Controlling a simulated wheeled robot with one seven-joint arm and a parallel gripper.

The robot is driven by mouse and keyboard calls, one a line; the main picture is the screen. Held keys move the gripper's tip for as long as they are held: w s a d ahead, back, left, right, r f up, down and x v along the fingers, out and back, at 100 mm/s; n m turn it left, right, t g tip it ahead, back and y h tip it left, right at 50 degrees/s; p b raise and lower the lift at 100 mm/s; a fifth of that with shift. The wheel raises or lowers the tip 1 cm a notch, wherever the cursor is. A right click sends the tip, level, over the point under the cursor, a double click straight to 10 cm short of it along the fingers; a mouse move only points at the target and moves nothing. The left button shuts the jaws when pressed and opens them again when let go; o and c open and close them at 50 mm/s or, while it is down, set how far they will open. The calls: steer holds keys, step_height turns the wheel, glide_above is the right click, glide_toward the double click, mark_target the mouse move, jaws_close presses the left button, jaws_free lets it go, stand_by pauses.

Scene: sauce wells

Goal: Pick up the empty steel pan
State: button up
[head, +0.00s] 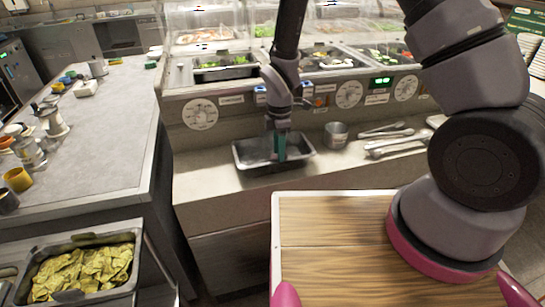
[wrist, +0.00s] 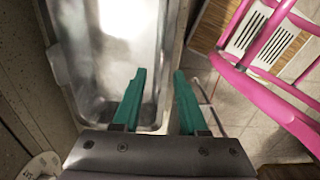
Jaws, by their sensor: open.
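The empty steel pan (head: 247,160) sits on the grey counter ledge in front of the sauce wells. In the wrist view its bare inside (wrist: 105,50) fills the upper left. My gripper (head: 277,155) points down at the pan with its teal fingers apart and nothing held. In the wrist view the open fingers (wrist: 160,74) straddle the pan's right rim, the left finger over the inside and the right finger just beyond the rim. I cannot tell whether either finger touches the pan.
A small steel cup (head: 336,134) and tongs (head: 392,140) lie right of the pan. Wells with dials stand behind it. A wooden board (head: 335,245) is in front.

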steer(key=shift+f, duration=1.4)
jaws_close()
